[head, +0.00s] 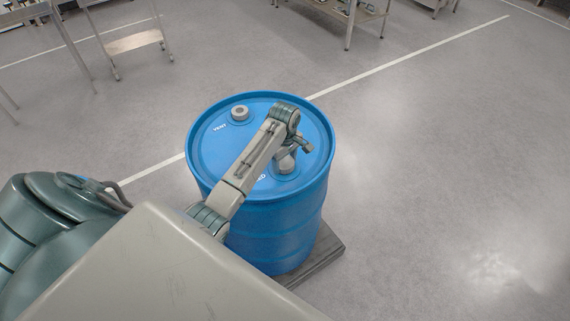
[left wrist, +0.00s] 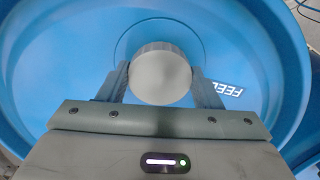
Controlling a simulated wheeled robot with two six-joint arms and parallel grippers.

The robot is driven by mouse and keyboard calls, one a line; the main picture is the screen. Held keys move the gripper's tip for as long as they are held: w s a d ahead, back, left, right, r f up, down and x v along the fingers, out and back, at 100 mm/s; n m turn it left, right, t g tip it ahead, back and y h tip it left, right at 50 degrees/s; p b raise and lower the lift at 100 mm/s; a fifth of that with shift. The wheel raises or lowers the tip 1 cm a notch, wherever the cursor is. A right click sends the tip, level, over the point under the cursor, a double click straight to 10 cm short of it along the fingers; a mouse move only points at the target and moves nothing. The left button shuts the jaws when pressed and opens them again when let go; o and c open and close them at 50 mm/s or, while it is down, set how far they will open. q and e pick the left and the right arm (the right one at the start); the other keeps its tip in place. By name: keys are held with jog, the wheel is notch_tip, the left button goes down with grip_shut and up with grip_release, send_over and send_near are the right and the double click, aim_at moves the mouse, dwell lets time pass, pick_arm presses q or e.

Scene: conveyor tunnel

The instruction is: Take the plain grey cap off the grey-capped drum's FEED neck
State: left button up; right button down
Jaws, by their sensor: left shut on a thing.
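The blue drum (head: 275,232) stands upright, its round top facing up. In the left wrist view, the plain grey cap (left wrist: 161,76) sits over a round recess in the blue top, with the FEED lettering (left wrist: 224,89) to its right. My left gripper (head: 287,160) reaches down to the FEED neck at the near right of the top. In the left wrist view its two fingers (left wrist: 162,88) are on either side of the cap, shut on it. The head view shows the cap only partly, below the gripper. I cannot tell whether the cap is still seated. My right gripper is not in view.
A second grey fitting (head: 240,113) stands at the far left of the drum top, beside white lettering. The drum stands on a low grey base (head: 321,262). Metal tables (head: 345,18) and a small cart (head: 134,42) stand at the back. The floor at right is clear.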

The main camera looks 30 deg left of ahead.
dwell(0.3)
pick_arm(q)
jog(key=n, duration=0.3)
jog(key=shift+n, duration=0.4)
jog(key=shift+w+n, duration=0.1)
jog(key=shift+n, duration=0.6)
jog(key=shift+n, duration=1.2)
jog(key=shift+r, duration=0.25)
jog(key=shift+r, duration=0.85)
jog(key=shift+r, duration=0.2)
